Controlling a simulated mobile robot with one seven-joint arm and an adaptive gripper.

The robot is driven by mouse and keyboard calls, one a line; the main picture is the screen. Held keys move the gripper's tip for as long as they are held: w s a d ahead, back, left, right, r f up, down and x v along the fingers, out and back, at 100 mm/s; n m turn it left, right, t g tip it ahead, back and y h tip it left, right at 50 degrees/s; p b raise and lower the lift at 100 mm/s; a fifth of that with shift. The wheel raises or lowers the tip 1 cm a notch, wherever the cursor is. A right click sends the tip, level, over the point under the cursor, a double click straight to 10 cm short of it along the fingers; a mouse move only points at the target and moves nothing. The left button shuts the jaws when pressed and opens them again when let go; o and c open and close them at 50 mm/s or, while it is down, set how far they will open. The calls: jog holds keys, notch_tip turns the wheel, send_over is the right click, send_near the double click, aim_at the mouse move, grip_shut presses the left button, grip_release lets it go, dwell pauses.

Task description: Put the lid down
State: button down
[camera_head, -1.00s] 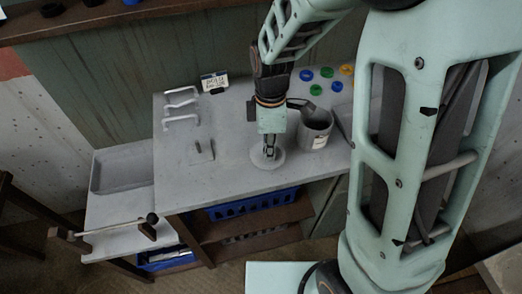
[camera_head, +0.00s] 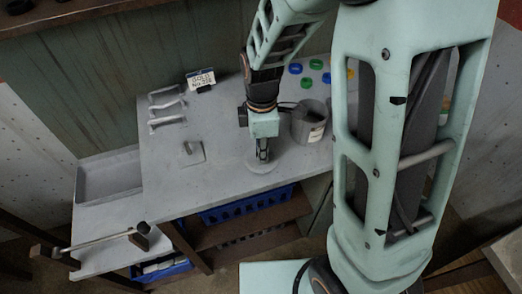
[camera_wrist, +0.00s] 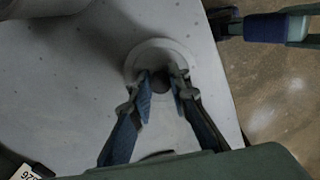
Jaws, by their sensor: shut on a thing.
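The lid (camera_head: 256,167) is a pale grey round disc with a small knob, near the front edge of the worktop. My gripper (camera_head: 263,156) points down over its middle. In the wrist view the lid (camera_wrist: 148,51) lies beyond my fingertips, and my gripper (camera_wrist: 161,86) has its two blue-padded fingers on either side of the dark knob, shut on it. The lid looks level and at or very close to the worktop; I cannot tell whether it touches. A grey pot (camera_head: 306,126) with a pale label stands behind it to the right.
The worktop (camera_head: 215,120) is clear to the left of the lid, up to a small plate with an upright peg (camera_head: 190,150). Grey handles (camera_head: 166,106), a sign (camera_head: 201,79) and several coloured rings (camera_head: 307,83) sit farther back. A grey tray (camera_head: 108,178) is on the left.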

jog(key=c, duration=1.8)
grip_release()
jog(key=shift+f, duration=0.15)
notch_tip(320, 180, up, 12)
jog(key=shift+r+p, duration=0.2)
jog(key=shift+p, duration=0.4)
jog(key=shift+w, duration=0.1)
